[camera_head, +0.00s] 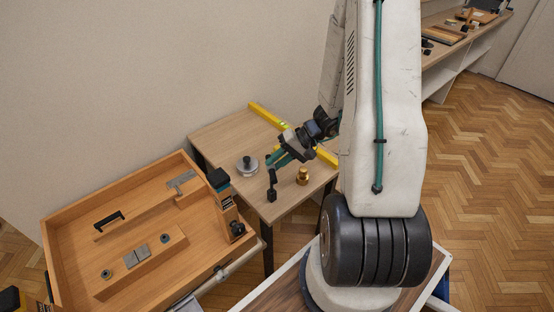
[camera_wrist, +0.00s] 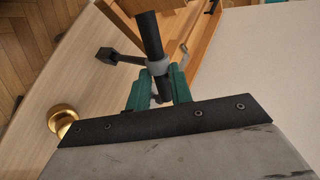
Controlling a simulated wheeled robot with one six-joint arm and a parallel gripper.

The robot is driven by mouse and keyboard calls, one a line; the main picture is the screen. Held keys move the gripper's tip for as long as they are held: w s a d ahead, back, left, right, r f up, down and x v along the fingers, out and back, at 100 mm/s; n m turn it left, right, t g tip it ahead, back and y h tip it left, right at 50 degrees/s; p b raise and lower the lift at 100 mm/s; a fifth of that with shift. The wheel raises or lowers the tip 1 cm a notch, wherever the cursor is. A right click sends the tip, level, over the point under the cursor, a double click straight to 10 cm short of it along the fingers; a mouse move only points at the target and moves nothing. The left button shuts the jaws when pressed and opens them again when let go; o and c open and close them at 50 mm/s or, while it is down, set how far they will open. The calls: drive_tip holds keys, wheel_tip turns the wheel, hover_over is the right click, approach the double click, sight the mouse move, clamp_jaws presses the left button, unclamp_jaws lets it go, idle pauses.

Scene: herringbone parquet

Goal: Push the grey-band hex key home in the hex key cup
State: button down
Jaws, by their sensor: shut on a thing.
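My gripper (camera_head: 276,159) is over the small wooden table in the head view. In the wrist view its green fingers (camera_wrist: 157,88) are shut on a dark tool with a grey band (camera_wrist: 158,66), which I take for the grey-band hex key (camera_wrist: 149,32). Its black part sticks out beyond the fingertips. A small black block on a thin stem (camera_wrist: 107,55) shows beside it; the head view also shows a black block (camera_head: 271,196) below my fingers, near the table's front edge. I cannot tell whether this is the hex key cup, or whether the key touches it.
The small table (camera_head: 215,133) bears a brass weight (camera_head: 303,176), a grey disc with a dark knob (camera_head: 247,166) and a yellow level (camera_head: 265,114). A wooden tray (camera_head: 75,215) with metal parts and a black handle stands at the left, close to the table.

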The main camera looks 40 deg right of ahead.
drive_tip(key=shift+f, duration=1.05)
drive_tip(key=c, duration=1.2)
unclamp_jaws()
drive_tip(key=shift+o, duration=0.2)
drive_tip(key=v, duration=0.7)
drive_tip(key=shift+s+d+r, duration=0.15)
drive_tip(key=shift+d+r, duration=0.05)
drive_tip(key=shift+d, duration=0.15)
